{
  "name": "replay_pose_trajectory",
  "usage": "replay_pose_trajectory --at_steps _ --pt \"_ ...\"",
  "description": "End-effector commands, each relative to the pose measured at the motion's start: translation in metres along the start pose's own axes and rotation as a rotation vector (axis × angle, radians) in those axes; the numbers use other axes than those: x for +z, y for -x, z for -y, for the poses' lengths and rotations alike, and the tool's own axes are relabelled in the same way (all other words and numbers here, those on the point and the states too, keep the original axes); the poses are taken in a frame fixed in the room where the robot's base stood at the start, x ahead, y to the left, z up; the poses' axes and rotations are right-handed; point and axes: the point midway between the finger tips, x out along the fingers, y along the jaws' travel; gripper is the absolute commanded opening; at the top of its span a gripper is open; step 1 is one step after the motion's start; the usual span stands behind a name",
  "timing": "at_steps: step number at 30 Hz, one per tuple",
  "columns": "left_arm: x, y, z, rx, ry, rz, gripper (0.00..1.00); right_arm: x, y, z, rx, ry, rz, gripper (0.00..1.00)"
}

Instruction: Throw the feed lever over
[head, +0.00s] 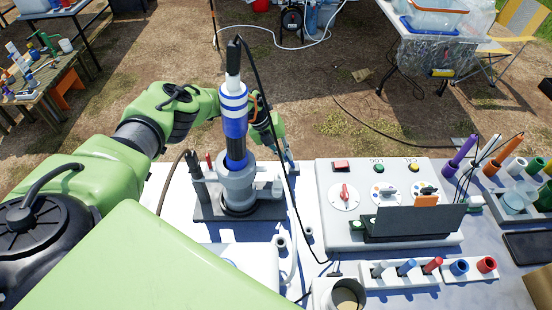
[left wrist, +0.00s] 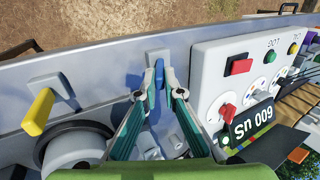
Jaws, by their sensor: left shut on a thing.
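A blue lever (left wrist: 159,74) on a pale mount stands at the panel edge in the left wrist view. My left gripper (left wrist: 160,93) has its two fingers closed around it from both sides. In the head view my left gripper (head: 287,158) reaches down behind the blue-and-white probe, at the far edge of the bench, where the lever is mostly hidden. A yellow lever (left wrist: 38,112) on a similar mount stands to the left in the left wrist view, apart from the fingers. Which lever is the feed one is not marked. My right gripper is not in view.
The blue-and-white probe (head: 235,110) stands upright in a grey holder (head: 238,185), close to my left arm. A control box (head: 340,225) with knobs and buttons is to the right. Racks of coloured caps (head: 385,273) sit in front of it.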

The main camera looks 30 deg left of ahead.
Motion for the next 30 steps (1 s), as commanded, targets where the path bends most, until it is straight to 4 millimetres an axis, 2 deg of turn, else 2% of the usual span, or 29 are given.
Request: replay_pose_trajectory --at_steps 5,15,23,24,26,30 --pt "-0.001 -0.001 0.001 0.002 -0.001 -0.001 0.0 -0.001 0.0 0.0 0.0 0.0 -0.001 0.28" --pt "0.0 -0.009 0.034 0.16 -0.004 -0.001 0.0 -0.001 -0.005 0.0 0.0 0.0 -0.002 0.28" --pt "-0.001 -0.009 0.038 0.179 -0.001 -0.002 0.0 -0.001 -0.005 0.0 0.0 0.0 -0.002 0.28" --pt "-0.001 -0.009 0.038 0.179 -0.001 -0.002 0.15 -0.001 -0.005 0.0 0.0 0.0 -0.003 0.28" --pt "-0.002 -0.009 0.038 0.178 -0.001 -0.002 0.28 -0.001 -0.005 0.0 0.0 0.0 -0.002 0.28" --pt "-0.001 -0.008 0.037 0.181 0.0 -0.001 0.28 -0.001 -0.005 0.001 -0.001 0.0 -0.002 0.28"
